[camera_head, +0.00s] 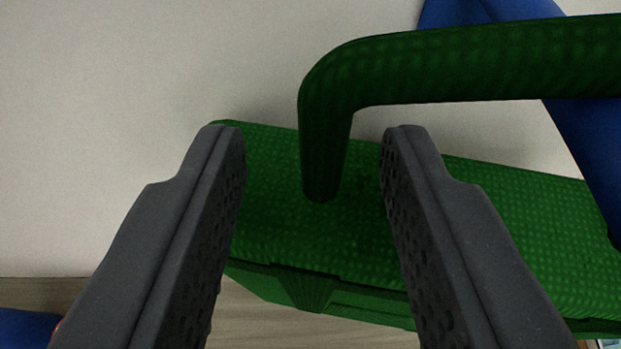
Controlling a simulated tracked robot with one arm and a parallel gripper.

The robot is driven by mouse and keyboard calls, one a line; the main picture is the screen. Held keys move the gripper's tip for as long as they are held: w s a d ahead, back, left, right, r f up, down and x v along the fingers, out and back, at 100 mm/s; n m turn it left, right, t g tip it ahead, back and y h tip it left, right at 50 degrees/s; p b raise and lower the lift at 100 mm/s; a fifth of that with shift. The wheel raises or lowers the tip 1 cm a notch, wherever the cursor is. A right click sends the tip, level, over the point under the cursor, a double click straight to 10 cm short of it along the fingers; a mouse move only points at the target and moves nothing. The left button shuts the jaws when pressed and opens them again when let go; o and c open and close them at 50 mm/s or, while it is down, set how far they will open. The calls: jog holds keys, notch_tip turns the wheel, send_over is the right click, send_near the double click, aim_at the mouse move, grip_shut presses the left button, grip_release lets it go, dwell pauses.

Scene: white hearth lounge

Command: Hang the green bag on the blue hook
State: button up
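The green bag (500,205) fills the lower middle and right of the view, seen from above. Its thick green handle (325,130) rises from the bag's top and bends off to the right edge. My gripper (315,140) is open, with one dark finger on each side of the handle's upright part. Gaps show between the handle and both fingers. Blue parts (590,140) show behind the handle at the upper right, and I cannot tell whether they are the blue hook.
A pale, plain wall or surface (130,90) lies behind the bag. A wood-grain surface (260,318) shows below it. Another blue thing (25,328) is cut off at the lower left corner.

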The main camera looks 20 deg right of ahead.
jog(key=shift+s, duration=0.1)
jog(key=b+v, duration=0.3)
jog(key=v, duration=1.1)
jog(key=s+a+f+n+t+y+b, duration=0.1)
jog(key=s+a+y+b, duration=0.1)
jog(key=a, duration=1.5)
jog(key=s+a+f+n+t+y+b, duration=0.1)
jog(key=a+b, duration=0.4)
jog(key=a, duration=1.2)
jog(key=shift+s+a+f+n+t+y, duration=0.25)
jog(key=shift+s+n+y, duration=0.25)
jog(key=shift+s+n, duration=0.35)
jog(key=shift+s, duration=0.1)
